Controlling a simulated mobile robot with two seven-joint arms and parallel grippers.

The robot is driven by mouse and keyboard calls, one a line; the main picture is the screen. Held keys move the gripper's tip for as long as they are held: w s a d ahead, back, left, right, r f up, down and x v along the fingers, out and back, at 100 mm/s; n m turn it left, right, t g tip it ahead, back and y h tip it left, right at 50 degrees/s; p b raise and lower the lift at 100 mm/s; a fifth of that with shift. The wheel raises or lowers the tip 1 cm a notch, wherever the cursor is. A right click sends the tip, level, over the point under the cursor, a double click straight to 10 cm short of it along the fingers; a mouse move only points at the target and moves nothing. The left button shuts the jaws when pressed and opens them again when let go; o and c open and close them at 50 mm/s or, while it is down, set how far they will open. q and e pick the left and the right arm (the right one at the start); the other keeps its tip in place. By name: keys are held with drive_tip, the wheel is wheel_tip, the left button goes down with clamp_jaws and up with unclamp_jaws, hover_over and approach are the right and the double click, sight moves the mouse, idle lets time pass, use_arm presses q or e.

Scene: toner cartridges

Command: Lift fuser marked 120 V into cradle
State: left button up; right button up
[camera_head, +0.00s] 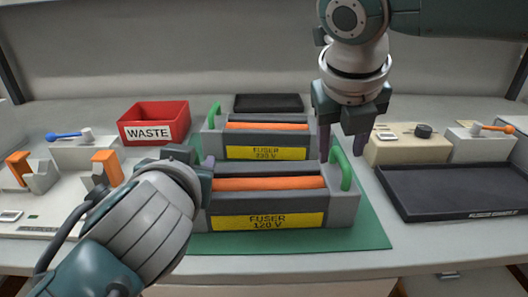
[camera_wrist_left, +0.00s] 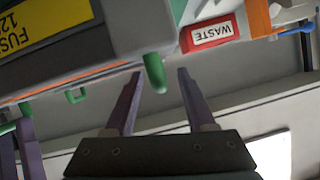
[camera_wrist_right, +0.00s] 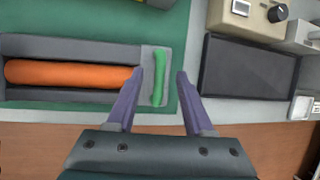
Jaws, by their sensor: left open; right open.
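The grey fuser marked 120 V (camera_head: 268,219), with an orange roller and yellow label, sits on the green mat (camera_head: 375,225). My right gripper (camera_head: 343,148) is open above its right green handle (camera_head: 341,168). In the right wrist view that handle (camera_wrist_right: 159,78) shows between the open fingertips (camera_wrist_right: 160,74). My left gripper (camera_head: 207,165) is at the fuser's left end, partly hidden by its own wrist. In the left wrist view, its open fingertips (camera_wrist_left: 160,74) stand either side of a green handle (camera_wrist_left: 154,74). A white base with orange uprights (camera_head: 105,168), possibly the cradle, is at the left.
A second, similar fuser (camera_head: 266,153) stands just behind. A red WASTE bin (camera_head: 154,127) is at the back left, and a black slab (camera_head: 268,103) at the back. A black tray (camera_head: 455,190) and a beige box with a knob (camera_head: 400,148) are at the right.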

use_arm(q)
drive_tip(key=shift+w+f, duration=0.1)
drive_tip(key=shift+w, duration=0.25)
use_arm(e)
drive_tip(key=shift+w+f, duration=0.1)
drive_tip(key=shift+f, duration=0.2)
use_arm(q)
clamp_jaws()
use_arm(e)
clamp_jaws()
use_arm(q)
drive_tip(key=shift+a, duration=0.1)
idle(0.6)
